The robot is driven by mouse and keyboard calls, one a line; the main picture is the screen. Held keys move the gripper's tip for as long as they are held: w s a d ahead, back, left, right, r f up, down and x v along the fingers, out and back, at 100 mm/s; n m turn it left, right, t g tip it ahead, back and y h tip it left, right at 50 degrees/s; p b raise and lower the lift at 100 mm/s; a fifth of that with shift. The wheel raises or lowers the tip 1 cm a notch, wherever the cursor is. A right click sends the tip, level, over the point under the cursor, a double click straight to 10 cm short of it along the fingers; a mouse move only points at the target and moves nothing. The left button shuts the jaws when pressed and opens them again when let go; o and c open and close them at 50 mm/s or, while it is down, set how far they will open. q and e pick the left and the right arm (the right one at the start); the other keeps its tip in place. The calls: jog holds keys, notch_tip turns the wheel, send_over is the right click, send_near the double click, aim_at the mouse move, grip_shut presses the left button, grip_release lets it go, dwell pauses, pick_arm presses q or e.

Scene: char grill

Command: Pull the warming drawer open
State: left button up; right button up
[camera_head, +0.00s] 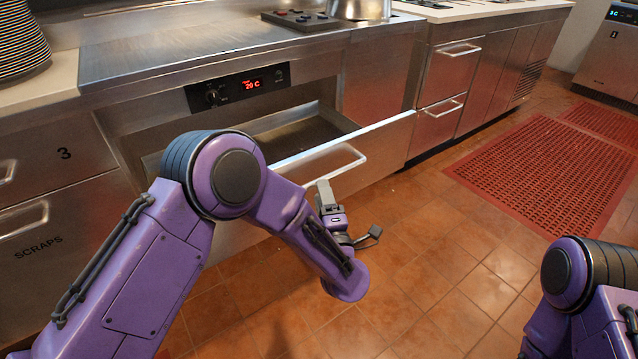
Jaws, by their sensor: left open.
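The warming drawer (385,146) is a steel drawer below a control panel. It stands pulled out, with its front away from the cabinet and its dark inside showing. Its pale bar handle (352,152) is on the front face. My left gripper (348,214) is open with its fingers spread, just below and in front of the handle. One fingertip is close to the handle's lower left end; I cannot tell whether it touches. Nothing shows between the fingers. My left arm hides the drawer's left part. My right arm shows at the lower right, its gripper out of view.
The control panel (238,88) reads 20 C. A scraps drawer (60,225) is at the left, and more steel drawers (448,72) stand at the right. A red floor mat (545,170) lies at the right. The tiled floor (440,255) before the drawer is clear.

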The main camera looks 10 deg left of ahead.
pick_arm(q)
jog(key=v, duration=0.6)
